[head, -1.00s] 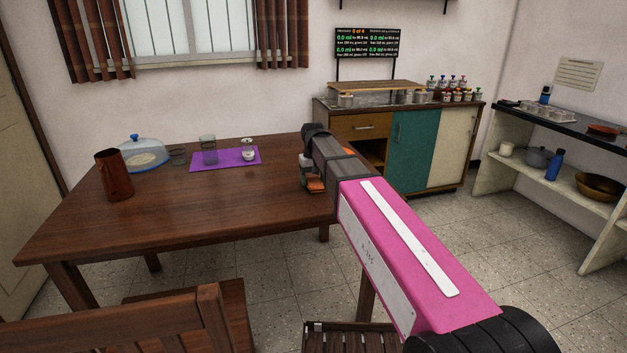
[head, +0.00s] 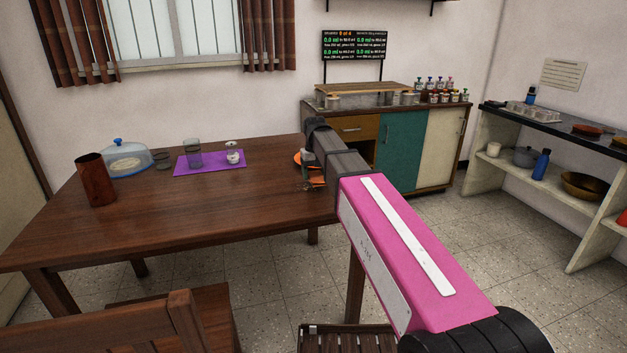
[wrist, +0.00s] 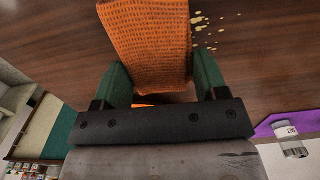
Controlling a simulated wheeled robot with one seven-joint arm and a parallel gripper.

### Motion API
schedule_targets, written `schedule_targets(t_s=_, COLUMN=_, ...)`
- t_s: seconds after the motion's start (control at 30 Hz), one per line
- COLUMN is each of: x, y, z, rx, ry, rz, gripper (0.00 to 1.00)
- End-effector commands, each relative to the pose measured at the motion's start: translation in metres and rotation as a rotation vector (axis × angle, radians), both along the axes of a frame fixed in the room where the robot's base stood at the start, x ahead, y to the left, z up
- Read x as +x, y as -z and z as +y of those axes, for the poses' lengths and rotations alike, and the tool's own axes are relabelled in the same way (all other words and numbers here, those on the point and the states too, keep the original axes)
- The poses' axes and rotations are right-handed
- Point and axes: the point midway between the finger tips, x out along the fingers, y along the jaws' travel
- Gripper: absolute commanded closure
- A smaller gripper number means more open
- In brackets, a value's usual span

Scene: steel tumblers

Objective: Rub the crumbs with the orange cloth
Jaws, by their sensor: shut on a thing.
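The orange cloth (wrist: 148,45) is between the two green fingers of my gripper (wrist: 160,78) in the wrist view. The gripper is shut on it, and the cloth hangs out beyond the fingertips over the dark wooden table (head: 215,215). Pale crumbs (wrist: 203,28) lie scattered on the wood just right of the cloth in the wrist view. In the head view my gripper (head: 310,178) is at the table's right end, partly hidden by my arm. The crumbs cannot be made out there. I cannot tell whether the cloth touches the wood.
A purple mat (head: 205,170) bears a clear glass (head: 193,153) and a small white-labelled jar (head: 233,152). The table's middle is clear. A chair (head: 185,325) stands in front.

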Motion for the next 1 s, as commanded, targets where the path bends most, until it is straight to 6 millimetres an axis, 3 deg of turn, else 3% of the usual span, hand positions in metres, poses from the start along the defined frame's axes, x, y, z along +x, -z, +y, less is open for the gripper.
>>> schedule_targets(t_s=0.5, x=0.011, y=-0.047, z=-0.003, rx=0.000, ry=0.003, rz=-0.001, gripper=0.56)
schedule_targets(t_s=1.0, x=0.012, y=-0.052, z=-0.003, rx=0.000, ry=0.004, rz=0.000, gripper=0.56)
